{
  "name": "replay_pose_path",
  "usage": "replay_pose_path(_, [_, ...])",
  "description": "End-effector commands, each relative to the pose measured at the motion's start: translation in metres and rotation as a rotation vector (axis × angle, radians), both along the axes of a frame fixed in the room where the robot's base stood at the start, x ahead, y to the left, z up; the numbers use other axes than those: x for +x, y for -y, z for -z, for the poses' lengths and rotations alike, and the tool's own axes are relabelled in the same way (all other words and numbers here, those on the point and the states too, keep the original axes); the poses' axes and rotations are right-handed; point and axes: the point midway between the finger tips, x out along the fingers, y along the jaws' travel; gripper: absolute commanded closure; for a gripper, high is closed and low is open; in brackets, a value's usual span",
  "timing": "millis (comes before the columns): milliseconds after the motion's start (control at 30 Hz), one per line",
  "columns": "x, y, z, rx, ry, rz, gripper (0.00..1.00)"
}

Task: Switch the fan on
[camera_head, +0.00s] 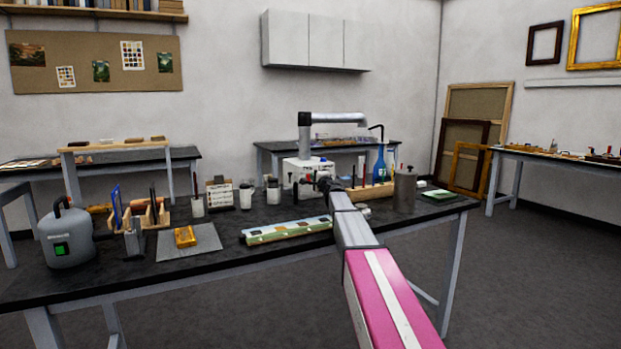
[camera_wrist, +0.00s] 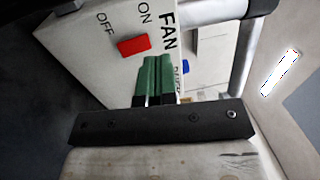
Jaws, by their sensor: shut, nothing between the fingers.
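The fan unit (camera_head: 300,168) is a white box with a grey duct (camera_head: 340,118) rising from it, at the back of the near bench. In the wrist view its white panel (camera_wrist: 112,62) fills the upper middle and reads FAN, ON and OFF. A red switch (camera_wrist: 132,46) sits between ON and OFF; which way it is set I cannot tell. My gripper (camera_wrist: 157,58) has green fingers, shut with nothing between them, just beside the switch. Whether they touch the panel is unclear. In the head view my gripper (camera_head: 322,184) is small and dark in front of the box.
A blue flask (camera_head: 380,165), a wooden rack (camera_head: 371,191) and a grey canister (camera_head: 404,190) stand right of my arm. White cups (camera_head: 246,195) and a clipboard (camera_head: 220,192) stand left. A long coloured panel (camera_head: 287,230) lies in front.

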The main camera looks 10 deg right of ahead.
Motion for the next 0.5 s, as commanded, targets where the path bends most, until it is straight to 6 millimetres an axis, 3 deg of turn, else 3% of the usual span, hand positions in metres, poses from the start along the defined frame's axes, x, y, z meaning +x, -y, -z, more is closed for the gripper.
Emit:
replay_pose_path(33, [-0.017, 0.003, -0.002, 0.0, 0.0, 0.0, 1.0])
replay_pose_path(200, [-0.05, 0.014, -0.007, 0.0, 0.001, -0.001, 1.0])
replay_pose_path(500, [-0.086, 0.027, -0.012, 0.001, 0.0, -0.001, 1.0])
